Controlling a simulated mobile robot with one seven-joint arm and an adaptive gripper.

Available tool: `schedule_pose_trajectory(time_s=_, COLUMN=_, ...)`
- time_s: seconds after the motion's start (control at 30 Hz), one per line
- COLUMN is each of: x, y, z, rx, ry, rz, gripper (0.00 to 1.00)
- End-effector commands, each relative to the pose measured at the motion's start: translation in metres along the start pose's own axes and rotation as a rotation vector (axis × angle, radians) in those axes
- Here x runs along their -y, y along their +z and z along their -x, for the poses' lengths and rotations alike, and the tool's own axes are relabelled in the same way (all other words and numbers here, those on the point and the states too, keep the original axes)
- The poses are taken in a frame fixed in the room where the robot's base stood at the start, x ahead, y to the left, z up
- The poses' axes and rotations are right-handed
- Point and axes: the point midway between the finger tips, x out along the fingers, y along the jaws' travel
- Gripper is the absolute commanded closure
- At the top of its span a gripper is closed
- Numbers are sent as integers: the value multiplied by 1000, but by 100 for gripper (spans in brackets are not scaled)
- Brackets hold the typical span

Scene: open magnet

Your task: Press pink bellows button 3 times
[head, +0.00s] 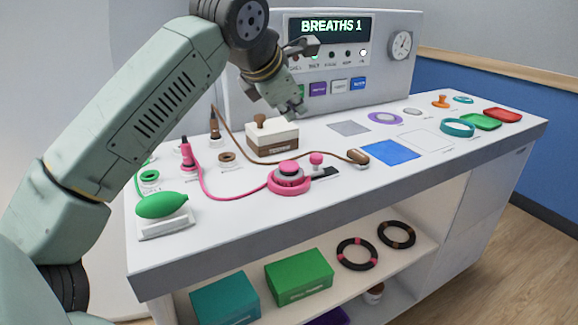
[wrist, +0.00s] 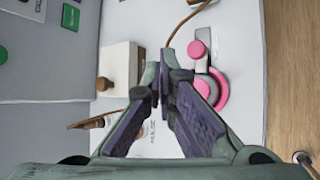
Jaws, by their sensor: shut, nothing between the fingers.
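The pink bellows unit (head: 291,187) sits mid-table, a pink ring base with a grey middle and a pink round top (head: 288,168). A small pink knob (head: 316,158) stands beside it. In the wrist view the ring base (wrist: 222,92) lies right of the fingers, with the round top (wrist: 202,88) and the small knob (wrist: 197,48). Which pink part is the button is not marked legibly. My gripper (head: 297,112) is shut and empty, raised above the table behind the unit and apart from it. It also shows in the wrist view (wrist: 164,70).
The console display (head: 327,27) reads "BREATHS 1". A white and brown box (head: 272,137) with a knob stands left of my gripper. A pink hose (head: 215,197) and a brown cord (head: 300,152) cross the table. A green bulb (head: 162,205) lies front left.

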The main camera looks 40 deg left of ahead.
Motion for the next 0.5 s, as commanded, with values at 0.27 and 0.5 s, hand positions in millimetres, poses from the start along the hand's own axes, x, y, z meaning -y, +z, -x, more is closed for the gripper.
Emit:
schedule_pose_trajectory(time_s=0.27, x=18, y=-18, z=-25, rx=1, ry=0, rz=0, gripper=100)
schedule_pose_trajectory(time_s=0.5, x=36, y=-36, z=-50, rx=1, ry=0, rz=1, gripper=100)
